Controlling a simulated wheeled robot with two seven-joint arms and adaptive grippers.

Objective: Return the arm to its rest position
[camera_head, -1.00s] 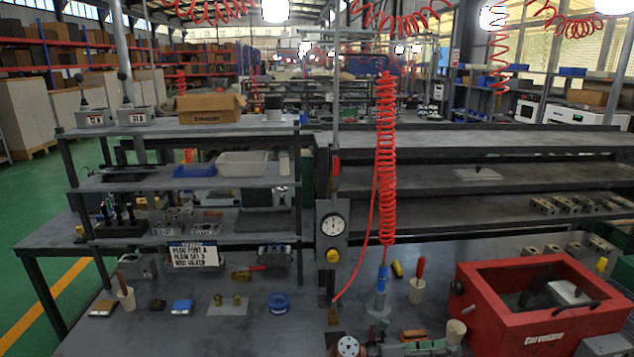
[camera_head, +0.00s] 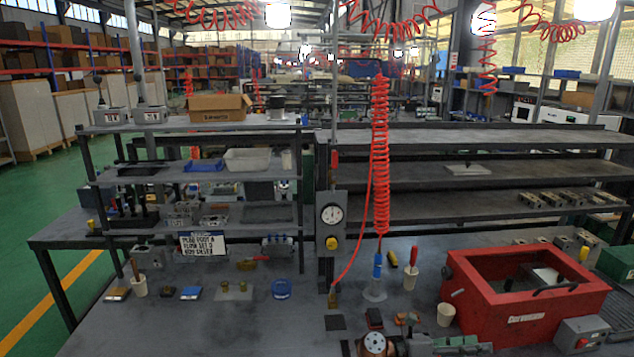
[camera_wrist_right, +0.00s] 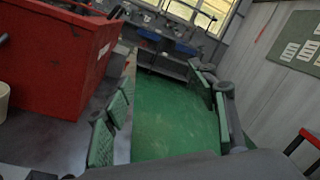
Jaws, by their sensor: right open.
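My right gripper (camera_head: 468,345) is low in the head view, at the bottom edge, in front of the red box (camera_head: 525,318). Its green-padded fingers point to the right and only partly show. In the right wrist view the gripper (camera_wrist_right: 163,98) is open, with its green pads wide apart and nothing between them. The red box (camera_wrist_right: 55,55) stands to the left of the fingers there, apart from them. Part of my right arm (camera_head: 375,343) shows at the bottom of the head view. My left gripper is not in view.
A white cup (camera_head: 446,315) stands left of the red box, close to my right arm. A red coiled hose (camera_head: 380,150) hangs over the bench. Green floor (camera_wrist_right: 175,120) lies ahead of the fingers.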

